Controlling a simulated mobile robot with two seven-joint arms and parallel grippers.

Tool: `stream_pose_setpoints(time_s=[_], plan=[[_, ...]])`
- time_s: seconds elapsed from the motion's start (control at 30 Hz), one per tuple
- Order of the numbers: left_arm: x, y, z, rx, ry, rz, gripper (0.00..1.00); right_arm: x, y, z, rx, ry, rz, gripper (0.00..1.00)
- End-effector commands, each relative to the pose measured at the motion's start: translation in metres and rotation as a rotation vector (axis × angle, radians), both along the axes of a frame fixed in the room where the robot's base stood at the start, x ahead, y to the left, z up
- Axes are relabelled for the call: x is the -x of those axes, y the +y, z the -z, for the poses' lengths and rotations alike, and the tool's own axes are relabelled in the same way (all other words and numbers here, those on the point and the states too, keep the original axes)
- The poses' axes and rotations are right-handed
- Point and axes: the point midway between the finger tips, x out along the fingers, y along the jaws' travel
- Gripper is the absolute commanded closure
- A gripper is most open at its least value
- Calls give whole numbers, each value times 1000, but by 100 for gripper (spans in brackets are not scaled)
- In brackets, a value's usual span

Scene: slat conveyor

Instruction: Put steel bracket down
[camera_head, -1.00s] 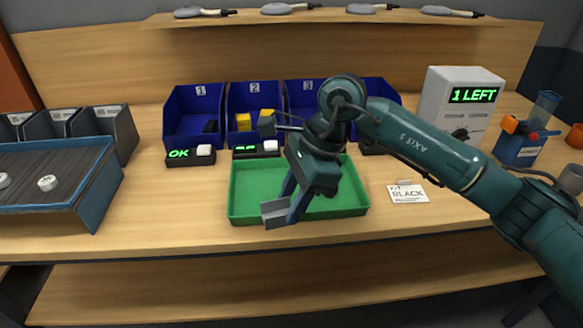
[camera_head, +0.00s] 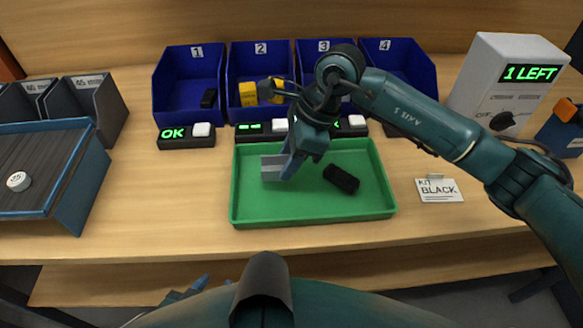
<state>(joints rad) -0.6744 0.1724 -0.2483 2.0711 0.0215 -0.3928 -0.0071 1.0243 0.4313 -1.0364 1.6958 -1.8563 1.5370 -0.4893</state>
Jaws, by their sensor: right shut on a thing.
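My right gripper (camera_head: 290,165) is shut on the steel bracket (camera_head: 271,168), a light grey bent plate. The bracket is over the left part of the green tray (camera_head: 310,216). I cannot tell whether it touches the tray floor. A black block (camera_head: 341,179) lies in the tray, right of the gripper. Blue parts of what looks like my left gripper (camera_head: 205,287) show at the bottom edge, below the tray and away from it. My own body hides most of it.
Blue bins numbered 1 to 4 (camera_head: 188,104) stand behind the tray, with small button boxes (camera_head: 186,135) in front. A card reading BLACK (camera_head: 439,190) lies to the right. A blue-edged conveyor (camera_head: 85,190) is at the left. The tray's front right is clear.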

Motion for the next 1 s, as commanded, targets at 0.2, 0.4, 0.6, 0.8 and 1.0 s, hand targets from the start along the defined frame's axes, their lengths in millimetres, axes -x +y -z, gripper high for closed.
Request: stream_pose_setpoints(time_s=[0.2, 0.4, 0.6, 0.8, 1.0], plan=[[0, 2, -2, -3, 5, -5, 64, 1, 0, 19, 0, 2, -1, 89], [-1, 3, -1, -5, 13, -12, 64, 1, 0, 42, -1, 0, -2, 89], [-1, 4, 2, -6, 14, -13, 64, 0, 0, 42, -1, -1, -2, 89], [-3, 3, 2, -4, 8, -13, 64, 0, 0, 44, 0, -1, -2, 58], [-5, 2, -4, 0, -4, -13, 64, 0, 0, 44, 0, -1, -2, 42]])
